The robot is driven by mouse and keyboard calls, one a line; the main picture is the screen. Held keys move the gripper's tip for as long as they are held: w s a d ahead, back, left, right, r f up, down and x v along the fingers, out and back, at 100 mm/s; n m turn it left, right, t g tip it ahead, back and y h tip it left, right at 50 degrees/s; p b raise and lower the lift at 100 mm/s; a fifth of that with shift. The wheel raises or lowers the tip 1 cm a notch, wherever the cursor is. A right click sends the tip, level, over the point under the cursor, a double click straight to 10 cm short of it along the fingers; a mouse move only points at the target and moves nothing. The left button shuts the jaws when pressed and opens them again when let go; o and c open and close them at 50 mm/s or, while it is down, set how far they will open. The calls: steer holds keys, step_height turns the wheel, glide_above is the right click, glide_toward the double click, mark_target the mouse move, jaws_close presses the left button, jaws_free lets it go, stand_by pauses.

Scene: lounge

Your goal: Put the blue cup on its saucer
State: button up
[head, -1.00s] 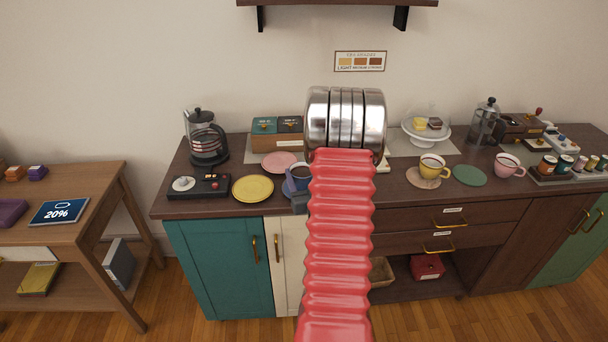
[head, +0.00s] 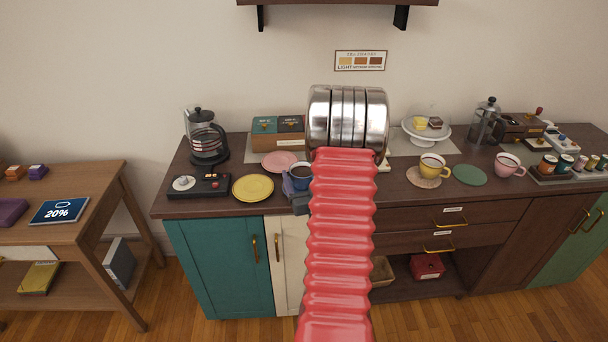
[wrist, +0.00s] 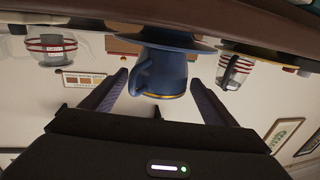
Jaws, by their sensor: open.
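The blue cup (head: 301,171) stands on the counter in the head view, partly hidden by my arm. In the wrist view, which is upside down, the blue cup (wrist: 168,76) has its handle to the left. A blue saucer (wrist: 190,46) shows directly at the cup's base, and the cup appears to rest on it. My gripper (wrist: 158,80) is open, with one finger on each side of the cup and a gap visible beside it. In the head view my gripper (head: 294,190) is low at the counter's front, largely hidden by my arm.
A yellow saucer (head: 253,188) and a pink saucer (head: 279,162) lie left of and behind the cup. A yellow cup (head: 430,165), a green saucer (head: 469,174) and a pink cup (head: 507,165) stand to the right.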

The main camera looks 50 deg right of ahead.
steer(key=v, duration=1.1)
stand_by(0.6)
steer(key=w+a+r+n+g+y, duration=0.2)
steer(key=w+a+r+n+y, duration=0.15)
steer(key=w+a, duration=0.4)
steer(key=w+a+r+g+y, duration=0.2)
steer(key=w+a+r, duration=0.25)
steer(key=a, duration=0.55)
steer(key=s+a+r+n+g+y, duration=0.2)
steer(key=s+a, duration=0.6)
steer(key=a, duration=0.4)
steer(key=s+a+r+n+g+y, duration=0.2)
steer(key=s+a+r, duration=0.3)
steer(key=a, duration=0.8)
steer(key=s+y, duration=0.1)
steer(key=s, duration=0.2)
steer(key=shift+g, duration=0.3)
